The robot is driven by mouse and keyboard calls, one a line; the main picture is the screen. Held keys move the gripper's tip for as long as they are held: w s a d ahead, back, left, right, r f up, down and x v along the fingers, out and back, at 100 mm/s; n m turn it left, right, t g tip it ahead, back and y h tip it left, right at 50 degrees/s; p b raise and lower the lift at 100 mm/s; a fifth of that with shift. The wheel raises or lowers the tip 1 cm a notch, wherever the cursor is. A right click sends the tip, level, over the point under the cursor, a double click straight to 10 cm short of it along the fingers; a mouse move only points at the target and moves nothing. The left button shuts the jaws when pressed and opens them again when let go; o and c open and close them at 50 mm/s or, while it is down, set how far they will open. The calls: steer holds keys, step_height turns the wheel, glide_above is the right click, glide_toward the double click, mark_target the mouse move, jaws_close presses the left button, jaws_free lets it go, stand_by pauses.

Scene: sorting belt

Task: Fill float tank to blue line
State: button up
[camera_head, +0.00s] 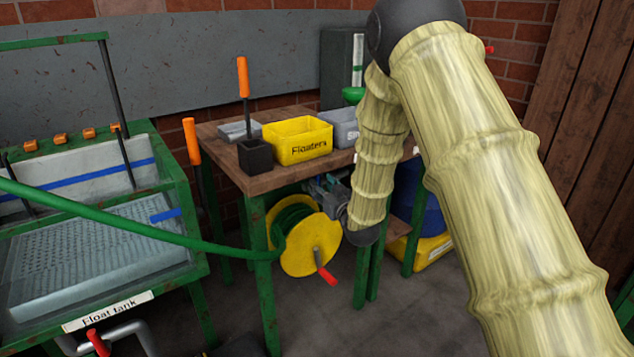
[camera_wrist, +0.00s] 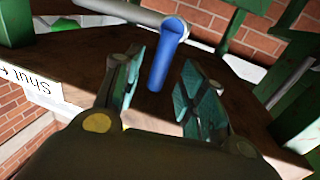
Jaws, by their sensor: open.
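The float tank (camera_head: 108,311) stands at the left, a green frame with clear walls and a perforated tray (camera_head: 95,245) inside. A blue line (camera_head: 85,178) crosses its back wall, and a short blue mark (camera_head: 166,215) shows at its right side. I cannot tell the water level clearly. My gripper (camera_head: 326,192) is under the wooden table's front edge, partly hidden by my arm. In the wrist view my gripper (camera_wrist: 163,62) is open, with a blue valve lever (camera_wrist: 166,55) between its fingers. Contact is not clear. A white label (camera_wrist: 45,90) reads "Shut".
A green hose (camera_head: 150,232) runs from the tank to a yellow reel (camera_head: 307,247) under the table (camera_head: 215,140). The table bears a yellow "Floaters" bin (camera_head: 297,148), a grey bin (camera_head: 343,128) and an orange-handled tool (camera_head: 243,78). A pipe (camera_wrist: 128,10) passes by the lever.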

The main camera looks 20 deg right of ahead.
mark_target(319, 181)
steer(key=shift+w+a, duration=0.2)
steer(key=shift+w, duration=0.85)
steer(key=shift+w+a, duration=0.15)
steer(key=shift+w, duration=0.9)
jaws_close()
